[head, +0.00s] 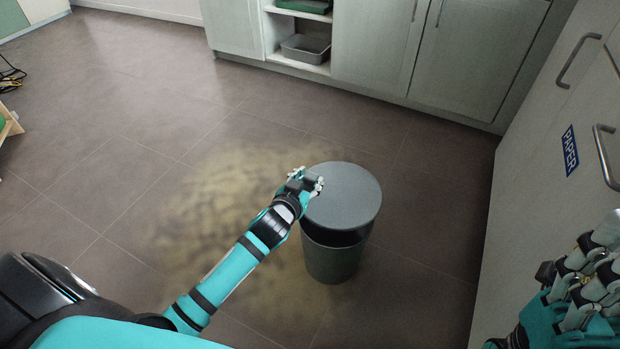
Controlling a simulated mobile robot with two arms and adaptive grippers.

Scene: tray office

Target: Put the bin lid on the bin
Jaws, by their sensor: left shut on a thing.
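The round grey bin lid (343,197) is over the grey bin (333,262), near the middle of the head view. My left gripper (312,183) is shut on the lid at its left edge. A dark gap shows between the lid's near edge and the bin's front rim, so the lid is not flush there. The lid hides the far part of the rim. My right gripper (592,275) is at the lower right, well apart from the bin and lid; its fingertips overlap and its opening is unclear.
Grey cabinets (385,45) run along the back, with an open shelf holding a grey tray (306,48). A cabinet with handles and a blue PAPER label (569,150) stands close on the right.

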